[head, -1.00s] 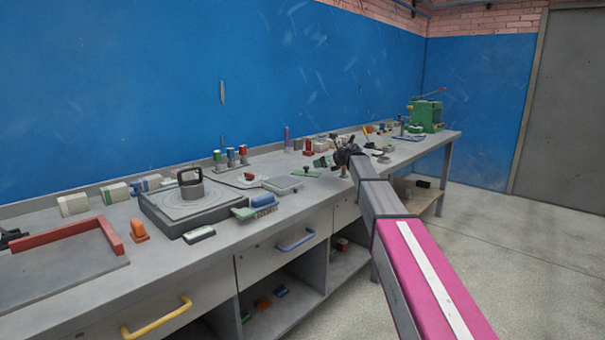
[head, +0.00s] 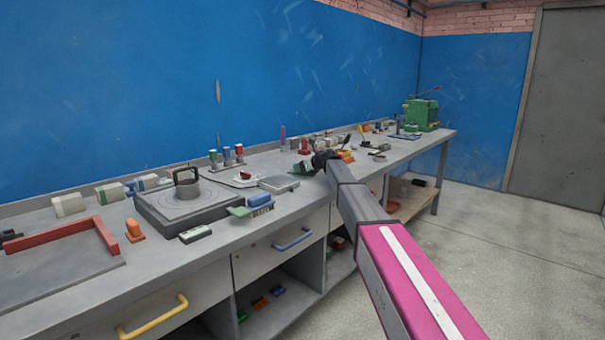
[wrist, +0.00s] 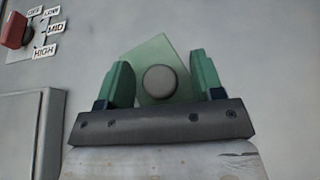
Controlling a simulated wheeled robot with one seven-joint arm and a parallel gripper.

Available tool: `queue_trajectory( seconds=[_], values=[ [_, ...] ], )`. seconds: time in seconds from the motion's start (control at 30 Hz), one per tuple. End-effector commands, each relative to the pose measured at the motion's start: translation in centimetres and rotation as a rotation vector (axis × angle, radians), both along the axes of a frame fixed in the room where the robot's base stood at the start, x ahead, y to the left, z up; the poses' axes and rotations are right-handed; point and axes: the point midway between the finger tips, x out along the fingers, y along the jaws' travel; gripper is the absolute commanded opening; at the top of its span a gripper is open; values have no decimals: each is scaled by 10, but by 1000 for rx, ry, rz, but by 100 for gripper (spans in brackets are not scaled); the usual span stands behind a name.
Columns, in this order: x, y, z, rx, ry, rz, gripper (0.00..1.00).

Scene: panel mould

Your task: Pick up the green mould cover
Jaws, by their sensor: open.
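The green mould cover (wrist: 150,52) is a pale green, angular plate with a round grey knob (wrist: 159,80) on top. In the wrist view it lies on the grey bench, turned at an angle to my gripper (wrist: 163,75). My gripper is open, with one green finger on each side of the knob. Gaps show between the knob and both fingers. My gripper's own front hides the near part of the cover. In the head view the end of my arm is over the bench, and green shows (head: 302,169) just left of it; cover and fingers are hard to tell apart there.
A red dial (wrist: 14,30) with LOW, MID and HIGH labels is at the upper left in the wrist view. A flat grey lidded block (head: 278,184) lies left of my gripper. A blue brush (head: 259,202) and a turntable (head: 187,205) stand farther left.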

Motion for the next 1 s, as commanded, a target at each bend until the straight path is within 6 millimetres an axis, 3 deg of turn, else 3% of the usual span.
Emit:
queue_trajectory(
  seconds=[0.17,0.3,0.33,0.77,1.0],
  values=[
    [0,0,0,0,0,0,61],
    [0,0,0,0,0,0,15],
    [-1,0,0,0,0,0,9],
    [0,-1,6,1,-1,0,9],
    [0,0,40,1,-2,0,9]
  ],
)
